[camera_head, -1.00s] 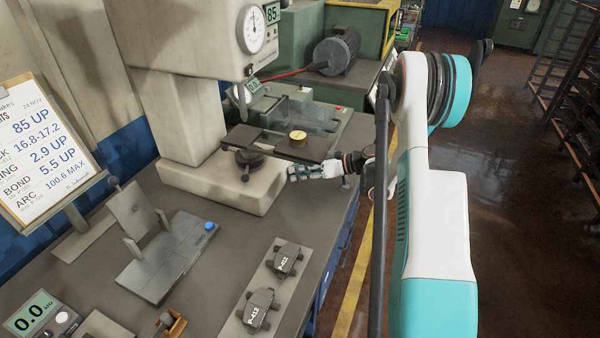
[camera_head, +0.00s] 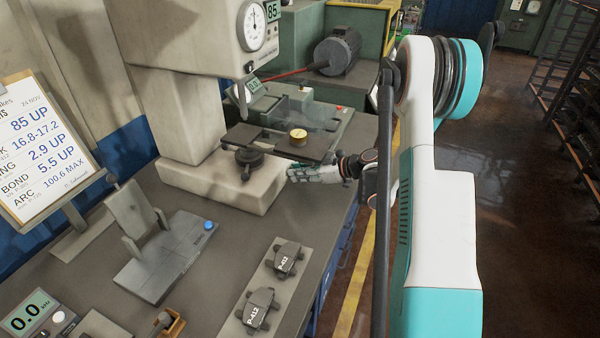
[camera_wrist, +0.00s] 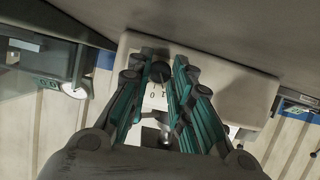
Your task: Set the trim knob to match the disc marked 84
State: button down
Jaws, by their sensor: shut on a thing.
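The trim knob (camera_wrist: 160,71) is a dark round knob on the pale face of the hardness tester, with printed digits beside it in the wrist view. My gripper (camera_wrist: 158,66) has its teal-padded fingers shut on it from both sides. In the head view my gripper (camera_head: 292,173) reaches the right side of the tester's base (camera_head: 215,185); the knob is hidden there. A brass-coloured disc (camera_head: 298,134) lies on the dark plate above; its marking is too small to read. The tester's green display (camera_head: 273,12) reads 85, beside a round dial (camera_head: 251,26).
A flat fixture with a blue button (camera_head: 209,225) stands to the left. A limits board (camera_head: 35,145) stands at far left. The floor right of the bench is open.

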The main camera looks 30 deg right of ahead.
jog(key=c, duration=1.4)
grip_release()
jog(key=v, duration=1.2)
jog(key=shift+r, duration=0.1)
